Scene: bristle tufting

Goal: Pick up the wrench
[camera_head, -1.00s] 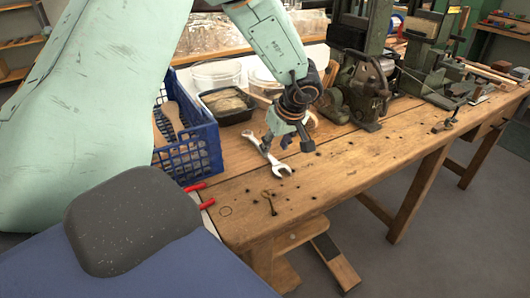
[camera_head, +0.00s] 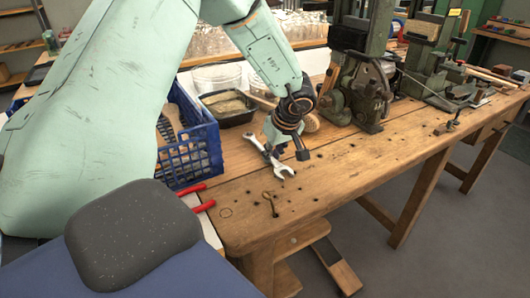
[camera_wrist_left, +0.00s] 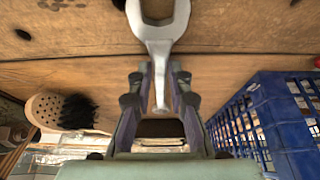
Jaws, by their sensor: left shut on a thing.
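The wrench (camera_head: 282,168) is a silver open-ended wrench at the wooden workbench's near left part, beside the blue crate. My left gripper (camera_head: 285,155) is over its middle, fingers pointing down. In the left wrist view the wrench (camera_wrist_left: 160,32) runs between the two fingers of the left gripper (camera_wrist_left: 160,85), its open jaw end towards the top of the picture. The gripper is shut on the wrench's shaft. I cannot tell whether the wrench is clear of the bench top. My right gripper is not in view.
A blue crate (camera_head: 197,155) with brushes stands left of the wrench. A black tray (camera_head: 228,106) is behind it. A green machine (camera_head: 358,90) stands to the right. The bench (camera_head: 350,165) is mostly clear in front.

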